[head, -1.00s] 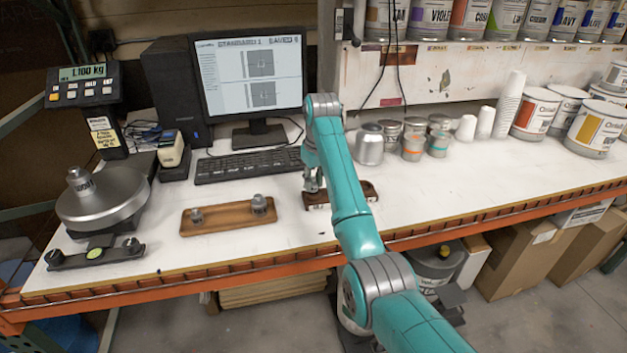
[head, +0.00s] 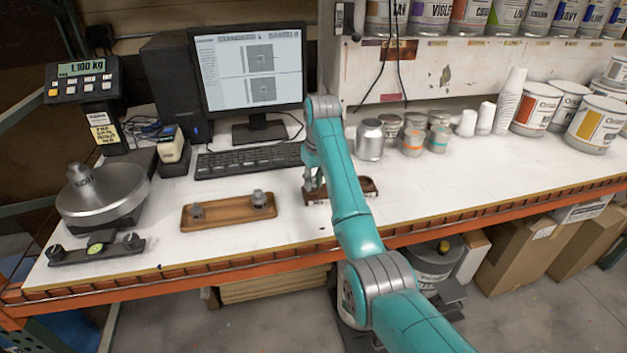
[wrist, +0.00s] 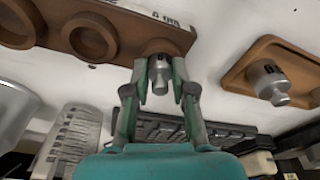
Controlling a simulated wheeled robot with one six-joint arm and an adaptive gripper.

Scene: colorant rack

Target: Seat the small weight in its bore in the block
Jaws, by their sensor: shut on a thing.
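The wooden block (wrist: 125,37) with a row of round bores is at the upper left of the wrist view; it also shows in the head view (head: 369,188), partly behind my arm. My gripper (wrist: 160,92) is shut on the small grey metal weight (wrist: 160,72), with one finger on each side of it. The weight is at the block's end bore, its base meeting the block there. How deep it sits in the bore cannot be told. In the head view my gripper (head: 313,182) is at the block's left end and the held weight is hard to make out.
A wooden tray (head: 228,213) with two grey weights stands left of the block. Behind are a keyboard (head: 248,160) and a monitor. A scale (head: 103,195) with a large weight is at far left. Cans and cups stand at the back right. The table right of the block is clear.

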